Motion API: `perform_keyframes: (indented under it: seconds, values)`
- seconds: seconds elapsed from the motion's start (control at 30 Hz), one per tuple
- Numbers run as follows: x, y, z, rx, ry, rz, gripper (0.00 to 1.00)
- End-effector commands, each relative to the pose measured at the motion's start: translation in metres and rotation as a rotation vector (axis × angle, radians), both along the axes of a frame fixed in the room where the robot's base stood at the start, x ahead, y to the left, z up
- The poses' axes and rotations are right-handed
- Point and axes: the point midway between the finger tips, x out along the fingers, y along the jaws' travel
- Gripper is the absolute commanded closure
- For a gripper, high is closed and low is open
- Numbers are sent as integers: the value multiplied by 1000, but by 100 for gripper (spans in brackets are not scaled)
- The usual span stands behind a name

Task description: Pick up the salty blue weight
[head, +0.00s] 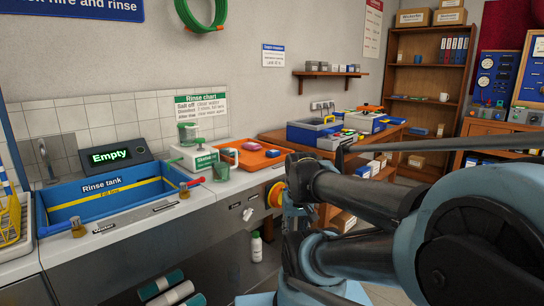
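No object is clearly identifiable as a salty blue weight in the head view. An orange tray (239,165) on the counter holds a pink piece (251,146) and a small purple-blue piece (273,153); I cannot tell whether the latter is the blue weight. No salt is visible at this size. My dark and light-blue arm fills the lower right, right of the tray, and hides part of the floor and room behind it. My gripper's fingers cannot be made out in the view.
A scale-like device (194,157) and green jug (222,170) stand beside the tray. A wooden bench (380,143) with blue cases is behind.

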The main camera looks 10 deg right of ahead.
Motion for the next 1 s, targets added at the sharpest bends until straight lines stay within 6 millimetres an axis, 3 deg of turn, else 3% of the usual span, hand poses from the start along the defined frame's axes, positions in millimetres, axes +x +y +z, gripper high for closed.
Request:
perform_keyframes:
  seconds: [0.03,0.2,0.37,0.7,1.0]
  values:
    - [0,0,0,0,0,0,62]
    - [-1,1,16,4,-14,14,28]
    - [31,0,55,16,-20,71,28]
    - [136,-1,160,48,-60,250,28]
    - [239,-15,235,68,-110,405,28]
